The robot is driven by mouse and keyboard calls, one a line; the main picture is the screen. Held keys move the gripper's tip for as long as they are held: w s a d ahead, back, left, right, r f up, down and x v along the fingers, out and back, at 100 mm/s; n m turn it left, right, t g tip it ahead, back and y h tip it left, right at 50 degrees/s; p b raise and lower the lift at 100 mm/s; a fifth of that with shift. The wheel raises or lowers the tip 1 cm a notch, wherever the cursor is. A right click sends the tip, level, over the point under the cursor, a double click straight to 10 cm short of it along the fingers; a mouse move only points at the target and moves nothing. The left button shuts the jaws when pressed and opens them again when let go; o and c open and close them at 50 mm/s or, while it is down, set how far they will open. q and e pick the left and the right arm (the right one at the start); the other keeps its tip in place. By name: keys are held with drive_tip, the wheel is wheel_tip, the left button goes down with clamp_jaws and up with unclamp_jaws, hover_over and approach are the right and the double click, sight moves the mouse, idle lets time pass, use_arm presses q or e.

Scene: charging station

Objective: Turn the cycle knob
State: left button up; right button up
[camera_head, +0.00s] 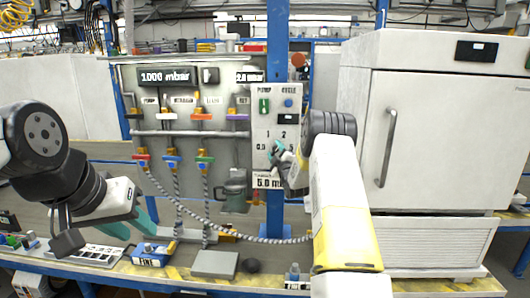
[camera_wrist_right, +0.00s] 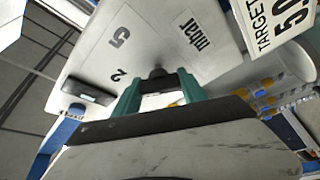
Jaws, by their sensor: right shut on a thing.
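A pale control panel (camera_head: 264,135) hangs on the blue post. A round blue control (camera_head: 288,103) sits under its CYCLE label, beside a green one under PUMP. Lower down is a dial with numbers such as 1, 2 and 5. In the right wrist view its dark knob (camera_wrist_right: 158,72) stands between the 2, 5 and mbar labels. My right gripper (camera_head: 277,152) is at this dial, its teal fingers (camera_wrist_right: 160,90) closed around the knob and partly hiding it. My left gripper (camera_head: 133,224) is low at the left, above the bench, fingers apart and empty.
A manifold board (camera_head: 190,100) with several coloured valves and hoses (camera_head: 230,225) is to the left. A white cabinet (camera_head: 450,130) stands at the right. A grey block (camera_head: 214,264) lies on the bench.

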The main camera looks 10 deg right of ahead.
drive_tip(key=m+h, duration=0.1)
drive_tip(key=m, duration=0.2)
drive_tip(key=m+t+h, duration=0.1)
drive_tip(key=m, duration=0.3)
drive_tip(key=shift+f+t+h, duration=0.1)
drive_tip(key=shift+t+h, duration=0.2)
drive_tip(key=m+h, duration=0.2)
drive_tip(key=m, duration=0.2)
drive_tip(key=m+h, duration=0.2)
drive_tip(key=m, duration=0.2)
drive_tip(key=shift+m+h, duration=0.3)
drive_tip(key=shift+m, duration=0.3)
drive_tip(key=o, duration=1.4)
drive_tip(key=shift+c, duration=0.2)
drive_tip(key=v, duration=0.8)
